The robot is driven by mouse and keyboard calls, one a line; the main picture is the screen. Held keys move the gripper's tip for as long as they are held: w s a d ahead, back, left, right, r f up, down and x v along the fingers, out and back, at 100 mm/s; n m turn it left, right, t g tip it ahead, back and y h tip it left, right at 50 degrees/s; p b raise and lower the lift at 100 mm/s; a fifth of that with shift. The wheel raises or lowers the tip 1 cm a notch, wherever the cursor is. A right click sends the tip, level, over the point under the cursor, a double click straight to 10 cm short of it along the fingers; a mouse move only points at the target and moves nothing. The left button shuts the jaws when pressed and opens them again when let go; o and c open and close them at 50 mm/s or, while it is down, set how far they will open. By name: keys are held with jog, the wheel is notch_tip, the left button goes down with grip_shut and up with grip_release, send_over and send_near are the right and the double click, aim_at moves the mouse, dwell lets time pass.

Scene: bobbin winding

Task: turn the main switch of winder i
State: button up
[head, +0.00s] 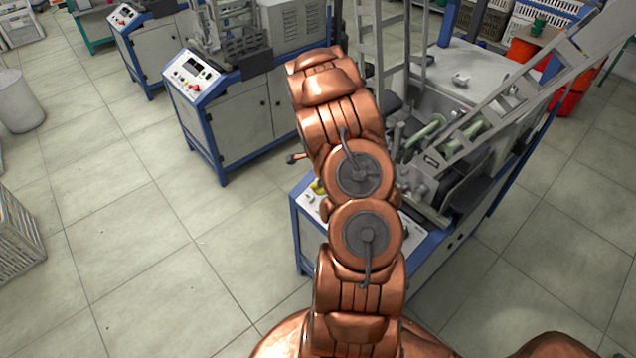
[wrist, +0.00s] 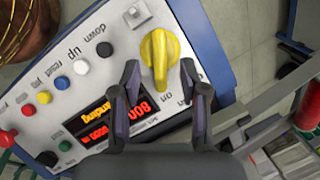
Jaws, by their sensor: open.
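The yellow main switch (wrist: 158,55) is a large rotary knob on the white control panel (wrist: 112,62) in the wrist view. Its handle lies nearly upright in the picture, with "on" printed just below. My gripper (wrist: 160,68) is open, with one dark finger on each side of the knob's lower part. A gap shows on both sides; I cannot tell how far down the fingertips reach. In the head view a bit of yellow (head: 318,187) shows on the nearest winder beside my arm, which hides most of that panel and the gripper. No winder letter is readable.
The panel has a lit display (wrist: 112,117), coloured buttons, including a blue button (wrist: 62,83), and a black knob (wrist: 104,49). A ladder-like frame (head: 510,95) slants over the nearest winder. Another winder (head: 195,78) stands behind left.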

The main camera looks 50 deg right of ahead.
jog(key=shift+p+x, duration=0.75)
jog(key=shift+x, duration=2)
grip_shut()
jog(key=shift+a, duration=0.15)
